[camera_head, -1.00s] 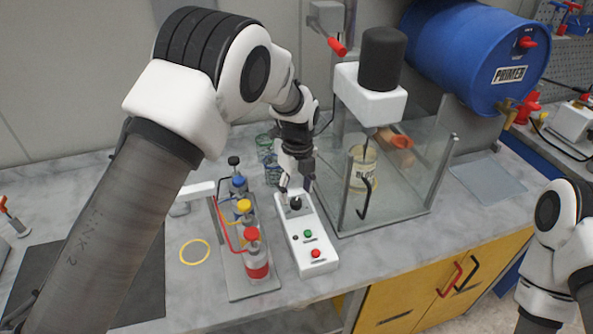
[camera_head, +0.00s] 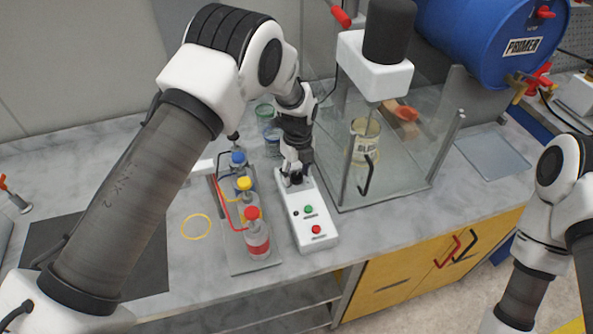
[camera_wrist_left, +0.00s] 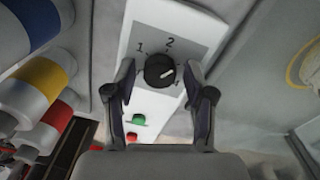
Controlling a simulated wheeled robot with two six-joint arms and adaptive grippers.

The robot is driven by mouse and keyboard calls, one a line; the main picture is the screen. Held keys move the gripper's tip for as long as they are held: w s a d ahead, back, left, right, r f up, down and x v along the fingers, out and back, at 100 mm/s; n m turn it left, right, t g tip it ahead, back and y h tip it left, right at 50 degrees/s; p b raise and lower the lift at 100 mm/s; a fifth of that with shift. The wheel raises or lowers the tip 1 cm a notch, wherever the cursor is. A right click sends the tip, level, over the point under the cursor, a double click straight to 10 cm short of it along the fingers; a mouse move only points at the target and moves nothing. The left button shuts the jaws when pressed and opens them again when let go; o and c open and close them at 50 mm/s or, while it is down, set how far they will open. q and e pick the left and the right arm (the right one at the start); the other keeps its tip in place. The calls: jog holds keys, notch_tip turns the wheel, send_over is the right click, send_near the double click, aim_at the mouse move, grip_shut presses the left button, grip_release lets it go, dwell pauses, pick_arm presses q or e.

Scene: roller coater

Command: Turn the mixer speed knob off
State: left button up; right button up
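The mixer speed knob (camera_wrist_left: 160,71) is a round black dial on the white control box (camera_head: 309,231). In the left wrist view its white pointer aims right and slightly up, with the marks 1 and 2 printed above it. My left gripper (camera_wrist_left: 160,95) is open, one finger on each side of the knob and apart from it. In the head view the left gripper (camera_head: 292,178) is over the box's far end and partly hides the knob. A green and a red button sit nearer the box's front. My right gripper is not in view; only part of that arm shows.
A rack of bottles with red, yellow and blue caps (camera_head: 252,232) stands close left of the box. The glass-walled mixer enclosure (camera_head: 345,175) with a beaker stands close right. A yellow ring (camera_head: 196,227) lies on the counter farther left.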

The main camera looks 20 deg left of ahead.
pick_arm(q)
jog(key=shift+s+d, duration=0.1)
grip_shut()
